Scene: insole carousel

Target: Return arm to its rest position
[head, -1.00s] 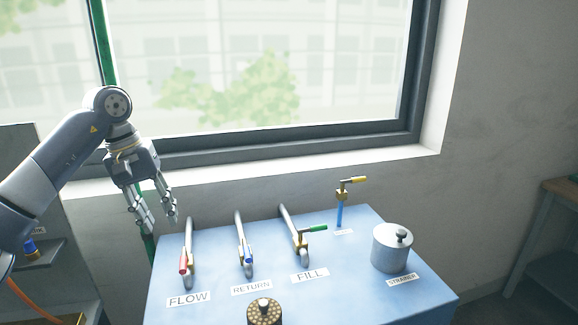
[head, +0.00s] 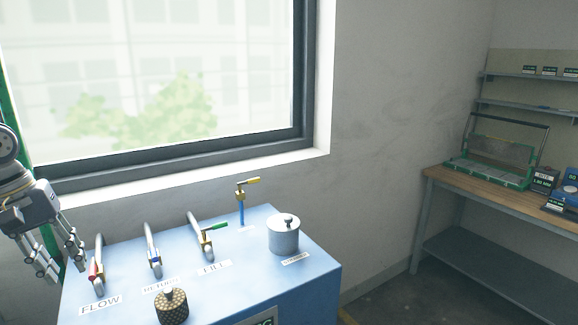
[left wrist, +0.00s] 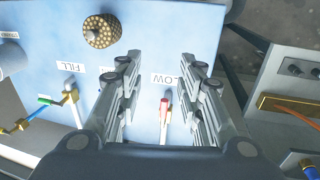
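My left gripper (head: 62,268) is at the left edge in the head view, beside the red-handled FLOW valve (head: 97,271) of the blue unit. It also shows in the left wrist view (left wrist: 158,88), with its fingers apart and nothing held between them. The red handle (left wrist: 164,108) is seen beyond the gap between the fingers; I cannot tell the distance. My right gripper is in neither view.
The blue unit (head: 235,262) carries the blue-handled RETURN valve (head: 153,256), the green-handled FILL valve (head: 207,236), a yellow-handled valve (head: 244,190), a perforated knob (head: 172,306) and a metal strainer (head: 284,236). A wooden bench (head: 480,187) stands at the right.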

